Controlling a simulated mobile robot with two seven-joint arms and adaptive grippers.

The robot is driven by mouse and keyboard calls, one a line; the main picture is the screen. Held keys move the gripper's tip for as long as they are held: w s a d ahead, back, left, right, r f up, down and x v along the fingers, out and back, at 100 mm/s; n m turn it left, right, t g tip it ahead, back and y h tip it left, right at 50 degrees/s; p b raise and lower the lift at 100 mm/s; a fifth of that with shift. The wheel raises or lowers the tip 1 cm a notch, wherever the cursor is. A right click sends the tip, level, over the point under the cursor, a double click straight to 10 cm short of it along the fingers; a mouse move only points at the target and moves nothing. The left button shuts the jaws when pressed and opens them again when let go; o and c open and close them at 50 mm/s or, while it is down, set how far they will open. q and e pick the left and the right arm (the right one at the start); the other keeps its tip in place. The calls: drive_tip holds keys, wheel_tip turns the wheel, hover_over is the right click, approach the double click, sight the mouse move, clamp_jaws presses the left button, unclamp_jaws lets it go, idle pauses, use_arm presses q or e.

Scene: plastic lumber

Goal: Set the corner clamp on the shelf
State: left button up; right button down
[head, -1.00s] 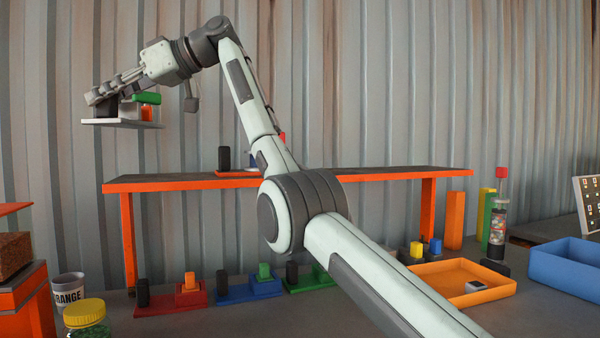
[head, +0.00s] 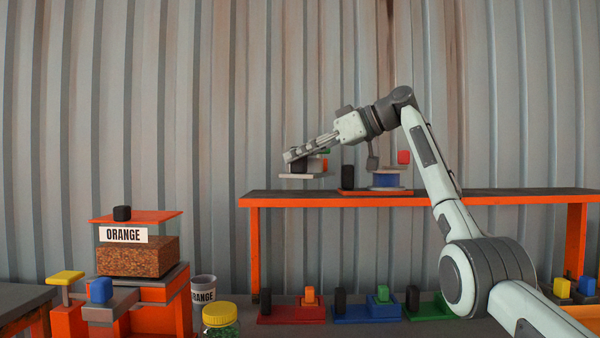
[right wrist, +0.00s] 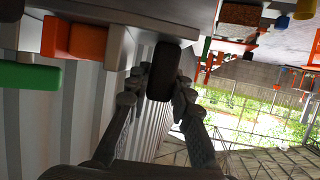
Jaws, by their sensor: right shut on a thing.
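My right gripper (head: 297,154) is shut on the black post of the corner clamp. The clamp has a pale grey base plate (head: 302,176), with an orange-red block and a green block beside the post. In the right wrist view the black post (right wrist: 163,75) sits between the fingers, with the orange-red block (right wrist: 74,38) and green block (right wrist: 30,76) at the left. The shelf (head: 465,194) has a dark top and orange frame. The clamp hangs roughly level, apparently a little above the shelf's left part; its exact depth is unclear. My left gripper is out of view.
On the shelf, just right of the clamp, stands an orange-based unit (head: 376,193) with a black post and blue part. Below are similar red (head: 290,311), blue (head: 350,313) and green units. An orange-labelled stand (head: 138,255) and yellow-lidded jar (head: 220,315) are left.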

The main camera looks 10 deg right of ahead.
sight(306, 168)
wheel_tip(306, 168, down, 4)
drive_tip(key=shift+r, duration=0.2)
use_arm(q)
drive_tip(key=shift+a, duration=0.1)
use_arm(e)
drive_tip(key=c, duration=1.7)
unclamp_jaws()
drive_tip(key=shift+f, duration=0.15)
drive_tip(key=shift+c, duration=0.2)
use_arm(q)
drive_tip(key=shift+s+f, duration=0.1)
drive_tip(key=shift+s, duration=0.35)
use_arm(e)
drive_tip(key=o, duration=0.4)
